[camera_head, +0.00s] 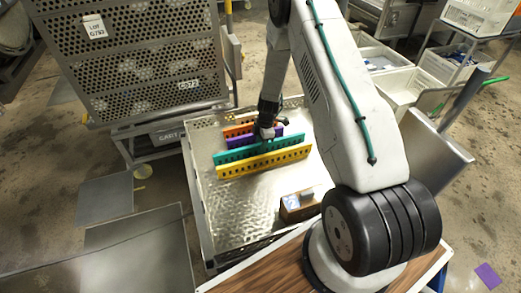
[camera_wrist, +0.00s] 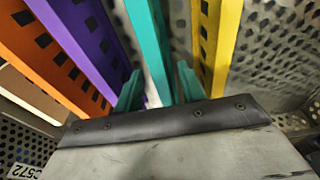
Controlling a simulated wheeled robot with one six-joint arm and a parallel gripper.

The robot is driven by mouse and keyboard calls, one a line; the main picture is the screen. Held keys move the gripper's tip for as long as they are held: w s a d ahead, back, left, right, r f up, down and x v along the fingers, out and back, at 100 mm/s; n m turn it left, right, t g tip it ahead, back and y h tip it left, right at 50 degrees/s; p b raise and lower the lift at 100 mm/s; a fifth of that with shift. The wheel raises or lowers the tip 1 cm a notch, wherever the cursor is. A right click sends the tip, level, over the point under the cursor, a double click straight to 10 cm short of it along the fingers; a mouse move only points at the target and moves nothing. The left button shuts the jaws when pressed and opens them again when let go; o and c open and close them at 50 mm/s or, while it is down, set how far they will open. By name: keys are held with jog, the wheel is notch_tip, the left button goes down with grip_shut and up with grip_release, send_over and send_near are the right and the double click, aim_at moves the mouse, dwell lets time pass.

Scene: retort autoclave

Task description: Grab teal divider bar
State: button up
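The teal divider bar (camera_head: 240,154) lies in the perforated metal tray (camera_head: 232,205), between the purple bar (camera_head: 237,141) and the yellow bar (camera_head: 262,162). My gripper (camera_head: 266,132) is low over the bars, near the middle of the teal bar. In the wrist view, the teal bar (camera_wrist: 149,42) runs down between the two greenish fingers of my gripper (camera_wrist: 160,88). The fingers are apart, one on each side of the bar, with a small gap visible. The purple bar (camera_wrist: 80,45) is close to the left finger. The yellow bar (camera_wrist: 218,45) is beyond the right finger.
An orange bar (camera_head: 238,130) lies behind the purple one. A small brown box (camera_head: 296,207) sits at the tray's lower right. A tall perforated cart (camera_head: 130,55) stands at the upper left. The tray's front left floor is clear.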

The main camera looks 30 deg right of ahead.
jog(key=shift+f, duration=0.45)
grip_shut()
jog(key=shift+r, duration=0.1)
